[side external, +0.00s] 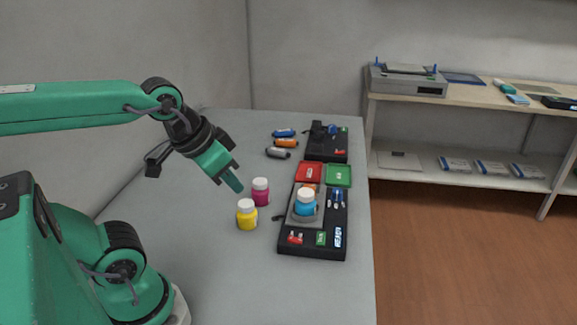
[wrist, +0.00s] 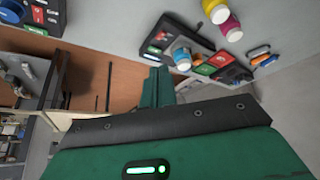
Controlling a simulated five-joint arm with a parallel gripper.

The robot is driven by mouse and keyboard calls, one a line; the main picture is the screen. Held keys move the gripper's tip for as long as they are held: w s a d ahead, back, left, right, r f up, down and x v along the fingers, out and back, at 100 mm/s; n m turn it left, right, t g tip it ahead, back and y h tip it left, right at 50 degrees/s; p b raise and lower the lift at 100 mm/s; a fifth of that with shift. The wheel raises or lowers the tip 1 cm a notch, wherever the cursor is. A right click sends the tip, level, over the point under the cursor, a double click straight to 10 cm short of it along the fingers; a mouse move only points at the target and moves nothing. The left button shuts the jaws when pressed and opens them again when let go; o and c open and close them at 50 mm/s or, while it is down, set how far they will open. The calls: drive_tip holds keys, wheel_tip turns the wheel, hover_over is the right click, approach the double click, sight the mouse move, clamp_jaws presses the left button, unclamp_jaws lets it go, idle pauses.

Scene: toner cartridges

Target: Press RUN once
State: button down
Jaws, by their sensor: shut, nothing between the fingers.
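A black device (side external: 312,252) lies on the grey table, with a cyan bottle (side external: 306,203) on its grey stand. On its near end are a red part (side external: 295,237), a green button-like patch (side external: 320,238) and a blue-white label (side external: 338,237). The lettering is too small to read, so I cannot tell which is RUN. The device also shows in the wrist view (wrist: 190,33), upper middle, with its green patch (wrist: 153,50). My gripper (side external: 236,184) is shut and empty, pointing down, above the table and left of the device; it also shows in the wrist view (wrist: 158,88).
A magenta bottle (side external: 260,191) and a yellow bottle (side external: 246,214) stand between my gripper and the device. Red (side external: 309,172) and green (side external: 338,175) trays lie behind it. A second black device (side external: 327,142) and several small cartridges (side external: 285,143) are farther back. The near table is clear.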

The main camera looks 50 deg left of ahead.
drive_tip(key=shift+w, duration=0.1)
idle(0.3)
drive_tip(key=m+t, duration=0.4)
drive_tip(key=m, duration=0.7)
hover_over(317, 239)
wheel_tip(317, 239, down, 10)
drive_tip(key=shift+f+h, duration=0.15)
drive_tip(key=shift+h, duration=0.15)
drive_tip(key=shift+a, duration=0.1)
drive_tip(key=shift+f, duration=0.1)
drive_tip(key=shift+f, duration=4.3)
drive_tip(key=shift+f, duration=0.15)
drive_tip(key=shift+f, duration=0.25)
